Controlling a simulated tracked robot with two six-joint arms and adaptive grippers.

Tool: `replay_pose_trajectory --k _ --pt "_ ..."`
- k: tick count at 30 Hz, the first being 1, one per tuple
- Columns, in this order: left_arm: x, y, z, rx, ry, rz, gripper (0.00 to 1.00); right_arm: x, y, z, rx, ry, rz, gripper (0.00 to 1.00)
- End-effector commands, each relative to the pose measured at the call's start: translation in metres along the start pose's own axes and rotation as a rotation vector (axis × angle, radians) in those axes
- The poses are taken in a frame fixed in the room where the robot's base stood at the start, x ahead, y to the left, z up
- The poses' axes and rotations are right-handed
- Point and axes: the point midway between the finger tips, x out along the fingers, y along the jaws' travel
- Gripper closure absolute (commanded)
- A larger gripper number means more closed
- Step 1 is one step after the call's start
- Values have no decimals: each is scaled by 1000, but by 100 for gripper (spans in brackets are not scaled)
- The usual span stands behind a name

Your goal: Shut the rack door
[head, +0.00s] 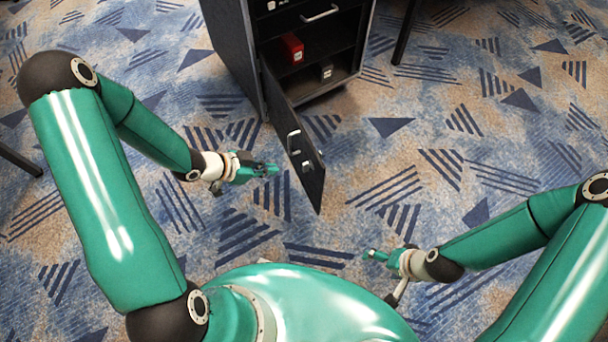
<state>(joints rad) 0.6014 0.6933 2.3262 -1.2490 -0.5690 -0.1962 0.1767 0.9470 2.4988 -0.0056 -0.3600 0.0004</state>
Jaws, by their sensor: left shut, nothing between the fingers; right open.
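The black rack (232,45) stands at the top middle of the head view. Its dark door (299,143) hangs open, swung out towards me from the left side of the rack opening. The door has a light handle (293,142) and small pale fittings on its face. My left gripper (272,170) is shut and empty, just left of the door; I cannot tell whether it touches it. My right gripper (370,254) is open and empty, low and to the right of the door, apart from it.
Inside the rack are a red box (291,48) and a small dark box (327,72). A drawer with a light handle (320,13) is above them. Dark legs stand at the top right (405,32) and far left (20,160). Patterned carpet right of the door is clear.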

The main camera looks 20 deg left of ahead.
Motion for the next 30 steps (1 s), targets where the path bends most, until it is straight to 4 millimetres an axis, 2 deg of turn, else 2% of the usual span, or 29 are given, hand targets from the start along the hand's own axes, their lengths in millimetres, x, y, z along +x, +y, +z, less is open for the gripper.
replay_pose_trajectory --k 1,8,21,24,30 --pt "3 -2 5 16 4 -1 100 7 2 0 0 1 0 13" --pt "21 -2 5 34 9 5 100 13 4 0 0 1 0 13" --pt "107 -1 5 31 7 5 100 32 12 0 0 0 0 13" --pt "116 -1 -10 34 9 3 100 31 11 0 0 0 0 13" --pt "128 -1 -21 30 7 2 100 32 12 0 0 0 0 13"
